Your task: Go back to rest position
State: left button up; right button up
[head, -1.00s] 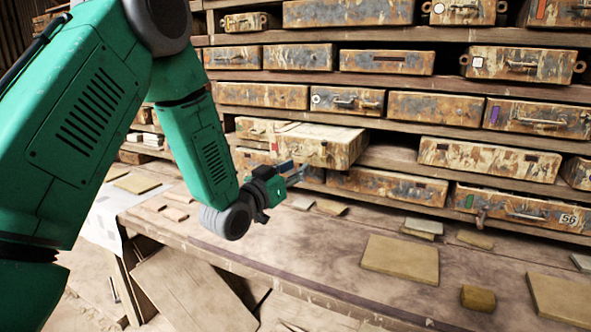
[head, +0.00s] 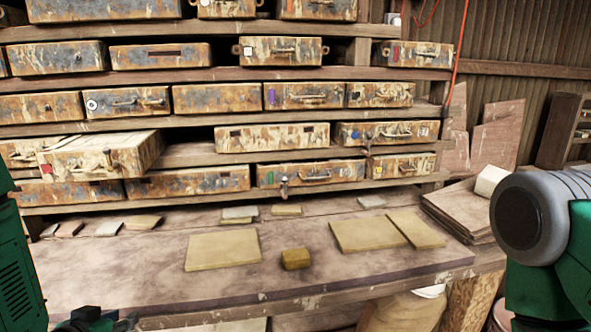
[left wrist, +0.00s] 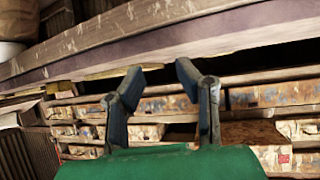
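My left gripper (head: 98,322) is at the bottom left corner of the head view, low by the front edge of the workbench and mostly cut off by the frame. In the left wrist view its two fingers (left wrist: 160,82) stand apart with nothing between them, so it is open and empty. Part of my left arm (head: 18,270) shows at the left edge of the head view. My right arm (head: 545,235) shows at the right edge. My right gripper is out of view.
The workbench (head: 130,270) holds flat tan tiles (head: 222,250) and a small yellowish block (head: 296,258). One rusty case (head: 100,155) juts out from the shelves of cases behind. Stacked boards (head: 458,208) lie at the bench's right end.

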pick_arm(q)
jog(key=s+d+f+g+b, duration=0.1)
jog(key=s+d+f+g, duration=0.1)
jog(key=s+f, duration=0.5)
jog(key=s+d+f+g+b, duration=0.1)
jog(key=s+d+f+g, duration=0.2)
jog(key=s, duration=0.9)
jog(key=s+d+f+g+b, duration=0.1)
jog(key=s+d+f+g, duration=0.2)
jog(key=s+f+g, duration=0.3)
jog(key=s+f, duration=0.3)
jog(key=f, duration=0.3)
jog(key=shift+s+d+m+b, duration=0.15)
jog(key=shift+s+m+b, duration=0.25)
